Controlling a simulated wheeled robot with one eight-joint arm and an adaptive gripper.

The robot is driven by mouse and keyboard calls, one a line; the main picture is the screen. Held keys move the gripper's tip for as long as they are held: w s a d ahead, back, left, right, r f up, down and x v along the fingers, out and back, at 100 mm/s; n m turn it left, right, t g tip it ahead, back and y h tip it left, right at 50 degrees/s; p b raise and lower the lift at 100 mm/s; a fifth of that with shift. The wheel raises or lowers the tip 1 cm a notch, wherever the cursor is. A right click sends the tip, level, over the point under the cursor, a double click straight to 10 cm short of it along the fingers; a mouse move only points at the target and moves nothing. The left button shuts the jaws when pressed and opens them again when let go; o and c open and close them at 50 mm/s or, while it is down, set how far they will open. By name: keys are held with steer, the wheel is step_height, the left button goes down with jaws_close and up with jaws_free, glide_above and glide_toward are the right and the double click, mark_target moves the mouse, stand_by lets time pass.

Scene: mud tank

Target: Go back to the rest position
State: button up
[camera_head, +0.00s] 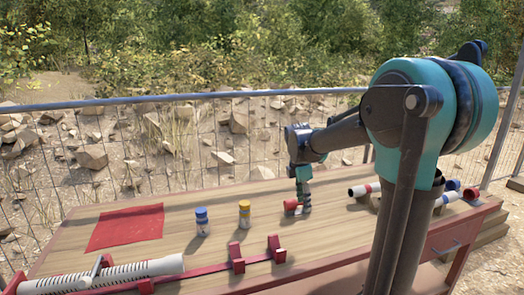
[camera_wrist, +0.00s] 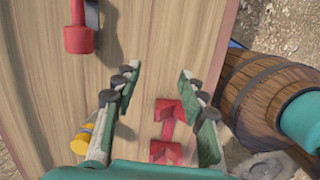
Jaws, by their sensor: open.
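My gripper (camera_head: 303,198) is low over the right-middle part of the wooden table (camera_head: 190,250), its fingers pointing down close to a small red piece (camera_head: 292,207). In the wrist view my gripper (camera_wrist: 157,78) has its two fingers spread wide apart with nothing held between them. A red bracket-like part (camera_wrist: 168,112) shows on the table between the fingers, apart from both. I cannot tell whether it is the same red piece as in the head view. My arm reaches forward and down over the table.
A blue-capped jar (camera_head: 202,222) and a yellow-capped jar (camera_head: 244,214) stand left of my gripper. A red mat (camera_head: 125,227) lies farther left. A red rail (camera_head: 238,262) and white tube (camera_head: 118,272) lie in front. The wrist view shows a barrel (camera_wrist: 265,98).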

steer(key=s+d+f+m+t, duration=0.1)
steer(key=s+d+f+m, duration=0.1)
steer(key=s+f+m, duration=0.5)
steer(key=s+d+f+m+t+y, duration=0.1)
steer(key=s+f+m, duration=0.5)
steer(key=s+m, duration=0.6)
steer(key=shift+s+d+f+m+t+y, duration=0.3)
steer(key=shift+s+d+f+m+t, duration=0.1)
steer(key=shift+s+d+t, duration=0.35)
